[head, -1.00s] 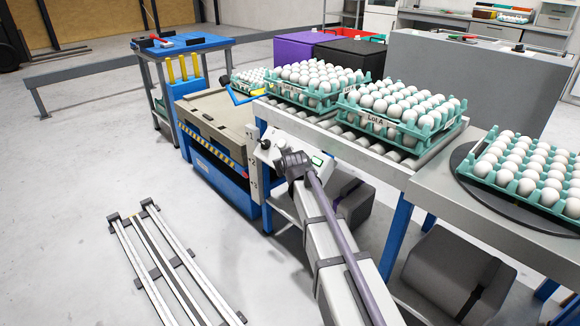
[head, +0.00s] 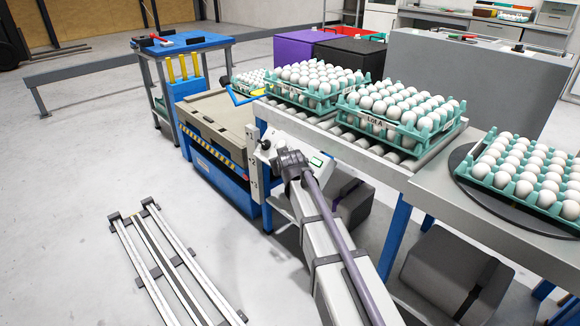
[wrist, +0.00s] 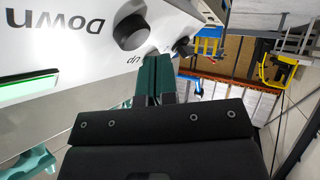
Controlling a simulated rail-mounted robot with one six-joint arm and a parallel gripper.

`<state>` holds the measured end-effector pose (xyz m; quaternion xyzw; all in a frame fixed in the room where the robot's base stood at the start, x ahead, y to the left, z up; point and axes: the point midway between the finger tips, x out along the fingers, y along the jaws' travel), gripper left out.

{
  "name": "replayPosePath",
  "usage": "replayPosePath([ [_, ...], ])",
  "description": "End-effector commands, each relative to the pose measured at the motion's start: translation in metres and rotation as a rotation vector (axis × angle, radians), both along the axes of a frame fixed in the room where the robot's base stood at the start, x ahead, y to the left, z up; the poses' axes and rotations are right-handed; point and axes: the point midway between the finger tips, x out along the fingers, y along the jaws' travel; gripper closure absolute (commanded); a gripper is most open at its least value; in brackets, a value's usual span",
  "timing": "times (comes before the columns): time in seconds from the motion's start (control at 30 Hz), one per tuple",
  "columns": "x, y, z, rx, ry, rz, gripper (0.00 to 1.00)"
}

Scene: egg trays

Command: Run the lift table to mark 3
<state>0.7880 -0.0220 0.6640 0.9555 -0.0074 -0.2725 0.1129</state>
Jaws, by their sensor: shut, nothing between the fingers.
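The lift table (head: 196,171) is a blue frame with a beige top (head: 211,128) and a yellow-black striped edge, left of the roller conveyor. A pale post with numbered marks (head: 253,172) stands at its near right corner; which mark the top is level with is hard to tell. The white control box (head: 320,164) shows upside down in the wrist view, with a black knob (wrist: 131,31) between "Down" and "Up" and a lit green strip (wrist: 30,89). My gripper (wrist: 154,62) is shut and empty, its tips at the box by "Up". Contact is unclear.
Teal trays of white eggs marked Lot A (head: 375,126) stand on the roller conveyor (head: 388,158). Another egg tray (head: 522,207) is on a dark round plate at right. A blue-topped cart (head: 182,43) stands behind the lift table. Floor rails (head: 170,264) lie front left.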

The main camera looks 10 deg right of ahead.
Motion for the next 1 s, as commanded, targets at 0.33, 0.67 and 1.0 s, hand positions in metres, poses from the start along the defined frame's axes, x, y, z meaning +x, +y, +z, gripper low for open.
replayPosePath([
  [0.33,-0.010,0.018,0.022,0.000,0.000,0.001,1.00],
  [0.67,-0.018,0.033,0.034,0.000,0.000,0.000,1.00],
  [1.0,-0.018,0.033,0.033,0.000,0.000,0.000,1.00],
])
